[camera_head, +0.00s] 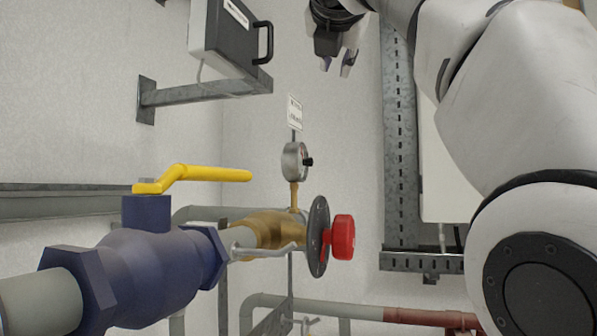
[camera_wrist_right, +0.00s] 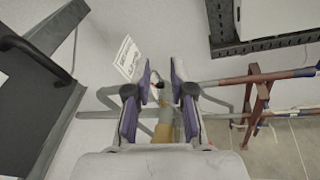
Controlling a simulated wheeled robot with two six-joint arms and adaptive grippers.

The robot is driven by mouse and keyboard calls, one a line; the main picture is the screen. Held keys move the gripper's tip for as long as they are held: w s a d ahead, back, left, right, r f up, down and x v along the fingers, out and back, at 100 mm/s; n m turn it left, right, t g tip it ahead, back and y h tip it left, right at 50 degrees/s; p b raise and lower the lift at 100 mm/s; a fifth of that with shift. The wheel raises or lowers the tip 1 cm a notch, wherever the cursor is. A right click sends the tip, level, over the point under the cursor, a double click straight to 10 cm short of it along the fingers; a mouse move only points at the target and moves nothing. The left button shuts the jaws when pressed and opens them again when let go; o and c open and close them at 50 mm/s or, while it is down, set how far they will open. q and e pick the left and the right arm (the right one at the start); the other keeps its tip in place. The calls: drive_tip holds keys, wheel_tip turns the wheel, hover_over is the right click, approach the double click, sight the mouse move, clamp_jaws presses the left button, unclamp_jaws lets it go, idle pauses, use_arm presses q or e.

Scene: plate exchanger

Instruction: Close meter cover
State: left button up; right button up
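A dark grey meter box (camera_head: 228,38) with a black bar handle (camera_head: 264,42) is on a bracket at the upper left of the head view. Its dark panel (camera_wrist_right: 32,100) and handle (camera_wrist_right: 30,52) fill the left of the right wrist view. I cannot tell how far the cover stands open. My right gripper (camera_head: 337,68) hangs from the top, to the right of the handle and apart from it. In the right wrist view its fingers (camera_wrist_right: 162,76) are spread with nothing held between them. My left gripper is not in view.
A round gauge (camera_head: 295,161) with a white tag (camera_head: 295,113) stands below my right gripper. A blue valve (camera_head: 150,270) with a yellow lever (camera_head: 200,174) and a red knob (camera_head: 342,237) are lower. A perforated metal rail (camera_head: 398,130) runs up the wall at right.

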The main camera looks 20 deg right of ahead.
drive_tip(key=w+d+f+m+g+y+p, duration=0.1)
drive_tip(key=w+d+f+m, duration=0.2)
drive_tip(key=w+f, duration=0.8)
drive_tip(key=w+d+f+m+g+y, duration=0.1)
drive_tip(key=w+d+f, duration=0.6)
drive_tip(key=f, duration=0.9)
drive_tip(key=w+m+g, duration=0.1)
drive_tip(key=w+m, duration=0.1)
drive_tip(key=w, duration=0.1)
drive_tip(key=shift+w+d+f+m+p, duration=0.2)
drive_tip(key=shift+w+f+m+p, duration=0.1)
drive_tip(key=shift+w+p, duration=0.1)
